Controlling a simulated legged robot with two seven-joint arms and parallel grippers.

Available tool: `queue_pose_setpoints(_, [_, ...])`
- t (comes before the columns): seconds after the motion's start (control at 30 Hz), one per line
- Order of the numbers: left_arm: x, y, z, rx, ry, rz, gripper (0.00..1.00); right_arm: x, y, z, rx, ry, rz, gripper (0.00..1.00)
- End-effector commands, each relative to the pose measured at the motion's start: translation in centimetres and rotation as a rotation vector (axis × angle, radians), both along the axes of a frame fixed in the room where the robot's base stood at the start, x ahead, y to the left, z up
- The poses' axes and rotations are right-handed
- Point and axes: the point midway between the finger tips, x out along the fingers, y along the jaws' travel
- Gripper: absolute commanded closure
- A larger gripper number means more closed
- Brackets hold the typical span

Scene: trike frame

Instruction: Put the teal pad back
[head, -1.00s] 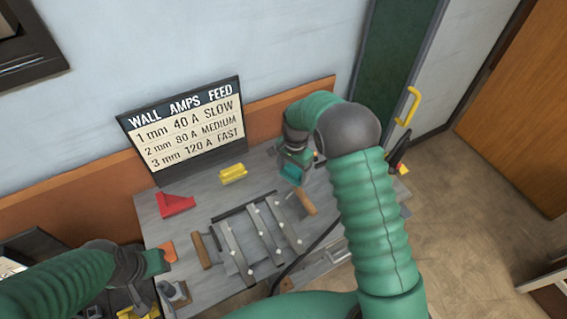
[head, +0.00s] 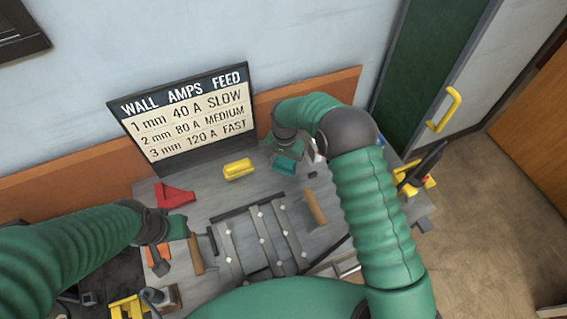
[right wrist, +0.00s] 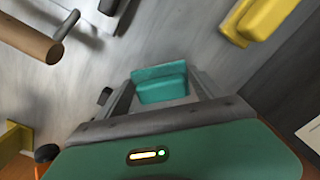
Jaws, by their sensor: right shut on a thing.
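The teal pad (head: 284,165) is a small block near the back of the grey table, right of the yellow block. In the right wrist view the pad (right wrist: 160,82) sits between the two finger ends. My right gripper (head: 285,158) is shut on it and partly hides it in the head view. I cannot tell how far the pad is above the table. My left gripper (head: 184,234) is at the left of the table, near a brown wooden handle (head: 195,253); its jaw opening is not clear.
A yellow block (head: 238,169) and a red angled block (head: 175,196) lie toward the back. A metal bar frame (head: 262,238) fills the middle, with another wooden handle (head: 315,207) at its right. A settings sign (head: 187,120) stands behind.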

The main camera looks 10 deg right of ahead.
Motion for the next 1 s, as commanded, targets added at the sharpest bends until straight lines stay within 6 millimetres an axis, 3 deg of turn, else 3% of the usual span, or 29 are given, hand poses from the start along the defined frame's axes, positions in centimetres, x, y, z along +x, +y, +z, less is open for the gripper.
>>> queue_pose_setpoints(0.17, [0.0, 0.0, -0.2, 0.0, 0.0, 0.0, 0.64, 0.0, 0.4, -0.3, -0.004, 0.003, 0.002, 0.68])
queue_pose_setpoints(0.2, [0.0, 0.0, -0.1, 0.0, 0.0, 0.0, 0.64, 0.0, 0.5, -0.2, -0.006, 0.003, 0.002, 0.2])
queue_pose_setpoints(0.33, [0.0, 0.0, -0.1, 0.0, 0.0, 0.0, 0.64, 0.0, 0.5, -0.2, -0.006, 0.003, 0.002, 0.03])
queue_pose_setpoints(0.73, [0.0, 0.0, 0.0, 0.0, 0.0, 0.0, 0.64, 0.0, 0.2, 0.5, -0.002, 0.001, 0.001, 0.02])
queue_pose_setpoints(0.87, [0.0, 0.0, 0.1, 0.0, 0.0, 0.0, 0.64, 0.1, 0.3, 3.1, -0.003, -0.003, 0.001, 0.02])
queue_pose_setpoints(1.0, [0.0, 0.0, 0.1, 0.0, 0.0, 0.0, 0.64, 0.1, 0.4, 6.9, -0.003, -0.003, 0.001, 0.02])
